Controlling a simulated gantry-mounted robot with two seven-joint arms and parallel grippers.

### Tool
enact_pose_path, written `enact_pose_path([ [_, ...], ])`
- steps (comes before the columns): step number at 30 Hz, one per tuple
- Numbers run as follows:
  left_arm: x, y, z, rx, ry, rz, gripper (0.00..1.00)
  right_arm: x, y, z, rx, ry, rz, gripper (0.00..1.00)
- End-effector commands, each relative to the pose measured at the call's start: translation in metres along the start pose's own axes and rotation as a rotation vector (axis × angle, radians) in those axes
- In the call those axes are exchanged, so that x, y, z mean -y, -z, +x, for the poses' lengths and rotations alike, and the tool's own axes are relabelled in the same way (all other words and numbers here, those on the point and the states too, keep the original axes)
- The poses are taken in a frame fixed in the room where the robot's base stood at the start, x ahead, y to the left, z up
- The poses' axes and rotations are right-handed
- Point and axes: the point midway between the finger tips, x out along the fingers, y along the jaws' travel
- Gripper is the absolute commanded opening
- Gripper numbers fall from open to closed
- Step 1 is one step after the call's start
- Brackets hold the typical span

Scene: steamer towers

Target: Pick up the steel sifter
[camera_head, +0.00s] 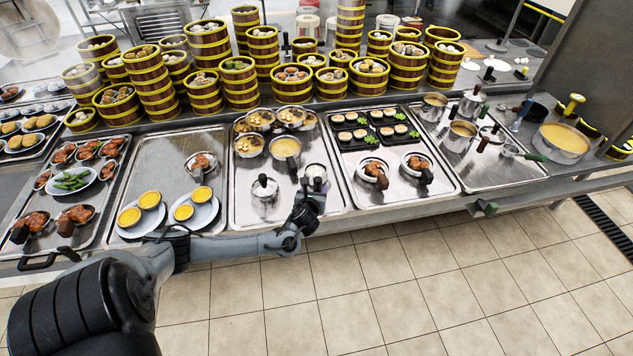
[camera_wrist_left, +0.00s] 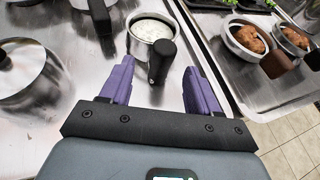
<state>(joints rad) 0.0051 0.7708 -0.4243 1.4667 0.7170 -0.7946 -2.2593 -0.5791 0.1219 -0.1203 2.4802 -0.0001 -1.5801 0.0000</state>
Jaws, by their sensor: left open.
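A small round steel vessel with a pale, speckled inside (camera_head: 316,171) and a dark handle stands on the metal counter. It seems to be the steel sifter, though I cannot be sure. It also shows in the left wrist view (camera_wrist_left: 150,29), its black handle pointing toward me. My left gripper (camera_head: 308,203) is at the counter's front edge, just in front of it. In the left wrist view my left gripper (camera_wrist_left: 159,85) is open, its purple fingers on either side of the handle and not closed on it. My right gripper is not in view.
A lidded steel pot (camera_head: 264,188) stands left of the vessel, and a handled pan (camera_head: 285,147) stands behind it. Small pans with brown food (camera_head: 415,163) stand on the tray to the right. Bamboo steamer towers (camera_head: 264,52) line the back. The tiled floor in front is clear.

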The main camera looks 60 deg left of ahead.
Motion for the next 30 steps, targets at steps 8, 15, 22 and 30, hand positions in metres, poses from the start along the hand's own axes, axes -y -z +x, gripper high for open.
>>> enact_pose_path([
  [8, 0.002, -0.002, 0.022, 0.001, -0.002, -0.003, 0.61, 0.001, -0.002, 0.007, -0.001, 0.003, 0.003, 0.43],
  [15, 0.003, -0.005, 0.050, 0.001, -0.001, -0.002, 0.61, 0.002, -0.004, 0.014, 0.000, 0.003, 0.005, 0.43],
  [22, 0.003, -0.005, 0.054, -0.001, 0.000, 0.000, 0.61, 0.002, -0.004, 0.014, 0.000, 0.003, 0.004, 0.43],
  [30, 0.003, -0.005, 0.054, 0.000, 0.000, 0.000, 0.37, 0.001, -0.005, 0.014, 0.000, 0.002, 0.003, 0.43],
])
